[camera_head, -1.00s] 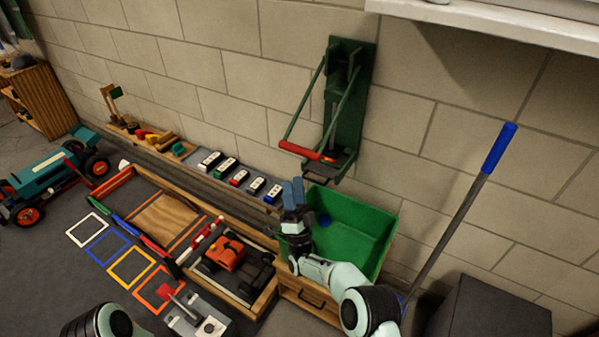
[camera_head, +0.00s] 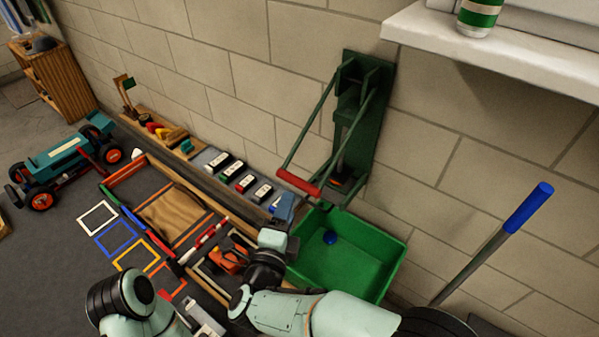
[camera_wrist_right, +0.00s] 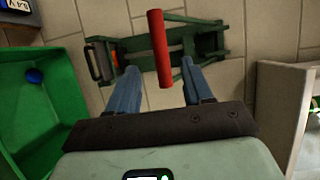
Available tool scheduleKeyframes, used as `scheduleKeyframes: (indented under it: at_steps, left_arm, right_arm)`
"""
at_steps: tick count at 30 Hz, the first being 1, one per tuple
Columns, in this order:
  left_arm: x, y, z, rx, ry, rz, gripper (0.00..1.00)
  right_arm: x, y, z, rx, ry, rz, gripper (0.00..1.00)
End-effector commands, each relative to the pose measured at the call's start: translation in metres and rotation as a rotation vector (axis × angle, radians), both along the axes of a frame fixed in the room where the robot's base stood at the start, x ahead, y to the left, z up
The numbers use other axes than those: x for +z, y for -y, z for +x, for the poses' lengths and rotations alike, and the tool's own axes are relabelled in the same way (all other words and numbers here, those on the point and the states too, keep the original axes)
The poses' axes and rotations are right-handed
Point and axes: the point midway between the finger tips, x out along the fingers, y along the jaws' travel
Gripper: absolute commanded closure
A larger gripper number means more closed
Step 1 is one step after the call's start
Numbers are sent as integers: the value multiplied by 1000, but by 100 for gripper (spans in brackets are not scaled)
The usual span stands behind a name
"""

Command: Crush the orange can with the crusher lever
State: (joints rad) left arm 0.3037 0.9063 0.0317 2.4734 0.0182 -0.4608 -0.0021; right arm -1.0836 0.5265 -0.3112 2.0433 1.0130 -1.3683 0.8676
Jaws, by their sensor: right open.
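The green can crusher (camera_head: 360,120) is fixed to the wall. Its lever (camera_head: 312,128) slopes down and out to a red handle (camera_head: 298,181). A small orange part, apparently the orange can (camera_head: 338,184), shows low in the crusher, mostly hidden. My right gripper (camera_head: 284,203) is just below the handle in the head view. In the right wrist view its blue fingers (camera_wrist_right: 160,82) are open, and the red handle (camera_wrist_right: 158,48) appears between and beyond them; the exact depth gap is unclear. My left gripper is out of view.
A green bin (camera_head: 350,255) with a blue ball (camera_head: 330,237) stands below the crusher. A white shelf (camera_head: 500,50) juts out at upper right. A blue-handled pole (camera_head: 528,208) leans at right. Several small blocks (camera_head: 245,183) lie left of my gripper.

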Motion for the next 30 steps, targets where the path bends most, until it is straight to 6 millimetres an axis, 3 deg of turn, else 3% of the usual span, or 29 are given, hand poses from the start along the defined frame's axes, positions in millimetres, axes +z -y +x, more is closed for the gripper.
scheduleKeyframes:
  at_steps: [9,15,28,29,30]
  left_arm:
    - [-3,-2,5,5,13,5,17]
    - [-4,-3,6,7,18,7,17]
    - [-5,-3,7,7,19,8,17]
    - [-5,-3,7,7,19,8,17]
    - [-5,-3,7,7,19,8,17]
  right_arm:
    - [-2,16,67,-2,4,-2,49]
    - [-2,23,95,-2,3,-2,49]
    - [-2,25,106,1,3,-2,49]
    - [-2,25,106,1,3,-2,53]
    - [-2,25,106,1,3,-2,66]
